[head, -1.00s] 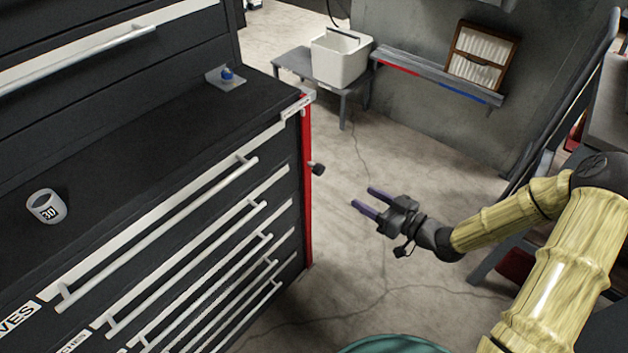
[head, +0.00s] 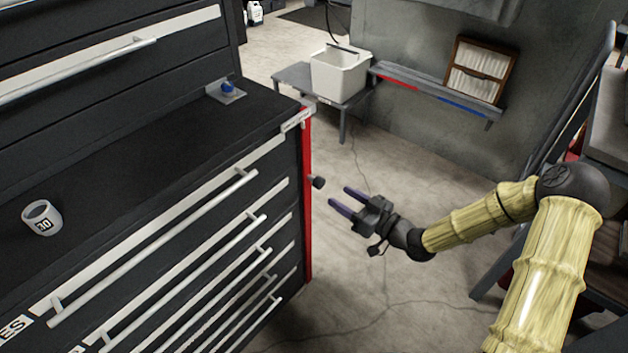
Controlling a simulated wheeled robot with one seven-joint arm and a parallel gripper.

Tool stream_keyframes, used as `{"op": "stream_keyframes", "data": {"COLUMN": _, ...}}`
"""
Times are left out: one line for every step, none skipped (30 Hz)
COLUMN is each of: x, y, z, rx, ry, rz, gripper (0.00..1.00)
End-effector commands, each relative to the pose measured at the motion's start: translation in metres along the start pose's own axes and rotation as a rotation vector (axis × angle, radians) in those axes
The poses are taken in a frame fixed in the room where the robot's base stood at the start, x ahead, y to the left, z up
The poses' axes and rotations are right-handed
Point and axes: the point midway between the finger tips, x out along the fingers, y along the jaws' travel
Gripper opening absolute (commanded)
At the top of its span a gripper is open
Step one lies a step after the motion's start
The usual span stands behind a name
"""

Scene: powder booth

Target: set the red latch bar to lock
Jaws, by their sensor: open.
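The red latch bar (head: 307,215) runs upright along the right front edge of the black tool cabinet (head: 150,165). A small black knob (head: 318,183) sticks out from the bar's upper part. A pale label plate (head: 297,119) sits at the top of the bar; its writing is too small to read. My gripper (head: 338,200) is open and empty, its two purple fingers pointing left toward the knob. The fingertips are a short way right of the knob and look apart from it.
A white cup marked 30 (head: 42,218) and a small bracket with a blue knob (head: 229,90) stand on the cabinet top. Floor around my gripper is clear.

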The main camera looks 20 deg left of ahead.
Motion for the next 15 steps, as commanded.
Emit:
{"op": "stream_keyframes", "data": {"x": 0.010, "y": 0.000, "z": 0.001, "rx": -0.001, "ry": 0.001, "rz": -0.002, "gripper": 0.52}}
{"op": "stream_keyframes", "data": {"x": 0.015, "y": -0.001, "z": 0.001, "rx": 0.000, "ry": 0.001, "rz": -0.002, "gripper": 0.52}}
{"op": "stream_keyframes", "data": {"x": 0.022, "y": -0.001, "z": 0.001, "rx": 0.000, "ry": 0.001, "rz": -0.003, "gripper": 0.52}}
{"op": "stream_keyframes", "data": {"x": 0.028, "y": 0.000, "z": 0.001, "rx": 0.000, "ry": 0.000, "rz": -0.002, "gripper": 0.52}}
{"op": "stream_keyframes", "data": {"x": 0.033, "y": -0.001, "z": 0.001, "rx": 0.000, "ry": 0.000, "rz": -0.002, "gripper": 0.52}}
{"op": "stream_keyframes", "data": {"x": 0.040, "y": -0.001, "z": 0.001, "rx": -0.001, "ry": 0.001, "rz": -0.003, "gripper": 0.52}}
{"op": "stream_keyframes", "data": {"x": 0.045, "y": -0.001, "z": 0.001, "rx": 0.000, "ry": 0.001, "rz": -0.002, "gripper": 0.52}}
{"op": "stream_keyframes", "data": {"x": 0.050, "y": -0.001, "z": 0.001, "rx": 0.001, "ry": 0.001, "rz": -0.002, "gripper": 0.52}}
{"op": "stream_keyframes", "data": {"x": 0.058, "y": -0.001, "z": 0.001, "rx": 0.000, "ry": 0.000, "rz": -0.002, "gripper": 0.52}}
{"op": "stream_keyframes", "data": {"x": 0.063, "y": 0.000, "z": 0.001, "rx": 0.000, "ry": 0.000, "rz": -0.002, "gripper": 0.52}}
{"op": "stream_keyframes", "data": {"x": 0.068, "y": 0.000, "z": 0.001, "rx": 0.000, "ry": 0.001, "rz": -0.001, "gripper": 0.52}}
{"op": "stream_keyframes", "data": {"x": 0.075, "y": -0.001, "z": 0.001, "rx": 0.000, "ry": 0.001, "rz": -0.002, "gripper": 0.52}}
{"op": "stream_keyframes", "data": {"x": 0.080, "y": -0.001, "z": 0.000, "rx": 0.000, "ry": 0.002, "rz": -0.002, "gripper": 0.52}}
{"op": "stream_keyframes", "data": {"x": 0.084, "y": 0.000, "z": 0.000, "rx": 0.000, "ry": 0.001, "rz": -0.001, "gripper": 0.52}}
{"op": "stream_keyframes", "data": {"x": 0.090, "y": 0.000, "z": 0.001, "rx": 0.001, "ry": 0.000, "rz": -0.001, "gripper": 0.52}}
